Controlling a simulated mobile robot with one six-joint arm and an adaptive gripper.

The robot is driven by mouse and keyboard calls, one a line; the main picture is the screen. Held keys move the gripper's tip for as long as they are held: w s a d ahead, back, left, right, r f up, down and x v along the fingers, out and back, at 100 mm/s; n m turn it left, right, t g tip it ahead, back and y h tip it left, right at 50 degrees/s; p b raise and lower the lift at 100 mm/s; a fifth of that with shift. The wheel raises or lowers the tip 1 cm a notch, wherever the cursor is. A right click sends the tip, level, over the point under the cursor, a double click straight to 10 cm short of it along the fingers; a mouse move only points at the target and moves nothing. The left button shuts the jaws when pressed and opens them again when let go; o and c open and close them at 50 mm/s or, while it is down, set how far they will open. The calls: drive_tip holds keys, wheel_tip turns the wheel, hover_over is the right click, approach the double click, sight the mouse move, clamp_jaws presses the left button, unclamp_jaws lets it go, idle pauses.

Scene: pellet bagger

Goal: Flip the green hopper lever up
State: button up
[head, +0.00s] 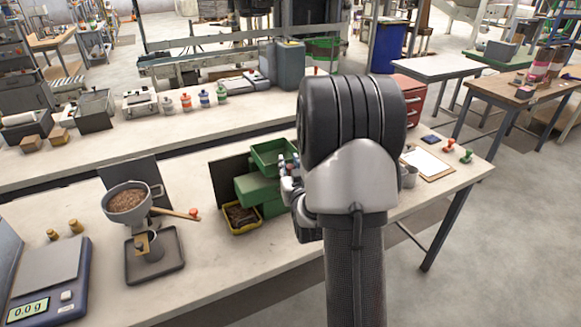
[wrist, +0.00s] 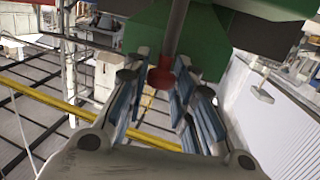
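The green hopper machine (head: 257,190) stands on the workbench in the head view, with a green bin on top and a yellow tray of dark pellets at its foot. My gripper (head: 288,172) is at its right side, mostly hidden behind my own arm. In the wrist view, the green body (wrist: 147,32) fills the top, and a grey lever rod ends in a red knob (wrist: 162,76). My gripper (wrist: 163,66) is open there, with its blue-padded fingers on both sides of the knob. I cannot tell whether a finger touches it. The lever is hidden in the head view.
Left on the bench are another hopper (head: 128,203) with pellets and a red-tipped handle, and a scale (head: 47,280). A clipboard (head: 428,163) and stamps lie to the right. Dark panels stand behind the machines. Bare bench lies between the two hoppers.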

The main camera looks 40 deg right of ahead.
drive_tip(key=o, duration=0.4)
drive_tip(key=shift+f, duration=0.1)
drive_tip(key=shift+s, duration=0.1)
drive_tip(key=v, duration=0.7)
drive_tip(key=shift+s+a, duration=0.1)
drive_tip(key=shift+a, duration=0.05)
idle(0.3)
